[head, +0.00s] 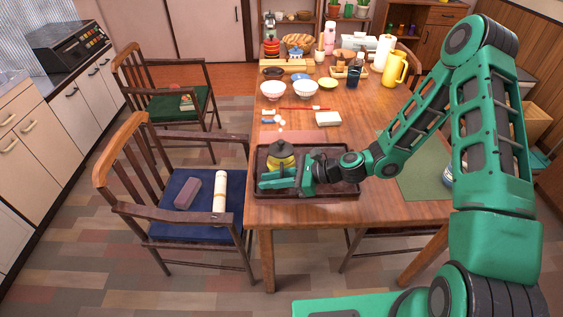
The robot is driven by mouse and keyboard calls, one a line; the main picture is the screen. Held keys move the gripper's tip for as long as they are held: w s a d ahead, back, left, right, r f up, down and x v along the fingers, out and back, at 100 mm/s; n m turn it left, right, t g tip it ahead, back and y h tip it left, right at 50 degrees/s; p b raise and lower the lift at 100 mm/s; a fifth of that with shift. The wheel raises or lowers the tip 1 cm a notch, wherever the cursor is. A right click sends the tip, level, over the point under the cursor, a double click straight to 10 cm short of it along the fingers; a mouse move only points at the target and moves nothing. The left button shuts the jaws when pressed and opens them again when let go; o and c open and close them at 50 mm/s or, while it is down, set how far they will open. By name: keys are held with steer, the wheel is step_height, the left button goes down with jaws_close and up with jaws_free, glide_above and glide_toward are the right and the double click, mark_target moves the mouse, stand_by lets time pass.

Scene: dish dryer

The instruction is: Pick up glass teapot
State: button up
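The glass teapot (281,154) stands upright on a dark brown tray (349,193) near the front left of the table. It looks amber-yellow, with a dark top. My gripper (272,180) is low over the tray, at the near side of the teapot, its fingers pointing left. It covers the lower part of the teapot. The finger gap and any contact with the teapot cannot be made out.
White bowls (305,90), a dark bottle (355,76) and a yellow jug (394,69) stand farther back. A green mat (424,172) is on the right. A chair with a blue seat (180,225) stands left of the table.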

jaws_close()
stand_by(1.4)
